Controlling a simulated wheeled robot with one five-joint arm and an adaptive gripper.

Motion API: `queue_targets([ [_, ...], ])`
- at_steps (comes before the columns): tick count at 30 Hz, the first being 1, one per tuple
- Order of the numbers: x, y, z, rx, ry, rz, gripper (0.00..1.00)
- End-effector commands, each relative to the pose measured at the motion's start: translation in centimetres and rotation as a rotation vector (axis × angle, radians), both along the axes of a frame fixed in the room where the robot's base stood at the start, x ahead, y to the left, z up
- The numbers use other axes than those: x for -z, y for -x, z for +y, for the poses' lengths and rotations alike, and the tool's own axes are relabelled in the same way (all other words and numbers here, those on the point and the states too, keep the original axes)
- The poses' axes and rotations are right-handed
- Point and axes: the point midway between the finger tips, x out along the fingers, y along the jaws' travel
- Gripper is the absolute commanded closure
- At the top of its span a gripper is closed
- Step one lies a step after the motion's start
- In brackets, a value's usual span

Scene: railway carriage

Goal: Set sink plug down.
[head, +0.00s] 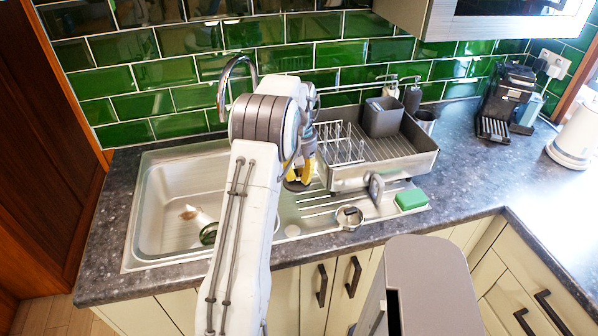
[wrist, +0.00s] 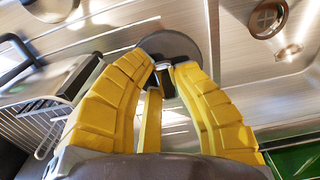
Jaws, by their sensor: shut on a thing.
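My gripper (head: 299,175) hangs over the steel drainboard, between the sink bowl and the dish rack, partly hidden by my arm in the head view. In the wrist view its yellow fingers (wrist: 163,72) are closed on the upright grip of the sink plug (wrist: 184,44), a dark grey disc. The plug's dark edge also shows below the fingers in the head view (head: 296,187). The disc looks roughly level, with steel beyond it; I cannot tell whether it touches the drainboard. The sink bowl (head: 165,235) is at left, its drain (wrist: 268,18) uncovered.
The dish rack (head: 400,165) stands right of my gripper. A round metal strainer (head: 349,217), a grey ring-shaped thing (head: 376,188) and a green sponge (head: 411,199) are on the front drainboard. A tap (head: 222,95) rises behind the bowl. Green tiles (head: 155,103) close the back.

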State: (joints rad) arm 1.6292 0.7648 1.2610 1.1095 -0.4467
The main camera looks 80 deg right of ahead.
Motion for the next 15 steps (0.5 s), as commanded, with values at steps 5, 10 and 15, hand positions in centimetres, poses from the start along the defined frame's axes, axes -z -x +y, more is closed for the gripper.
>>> queue_targets([
  [5, 2.0, 0.0, 0.0, 0.0, -0.001, -0.001, 1.0],
  [10, 3.6, 0.0, 0.0, 0.0, -0.001, 0.0, 1.0],
  [15, 4.9, 0.0, 0.0, 0.0, -0.001, 0.0, 1.0],
])
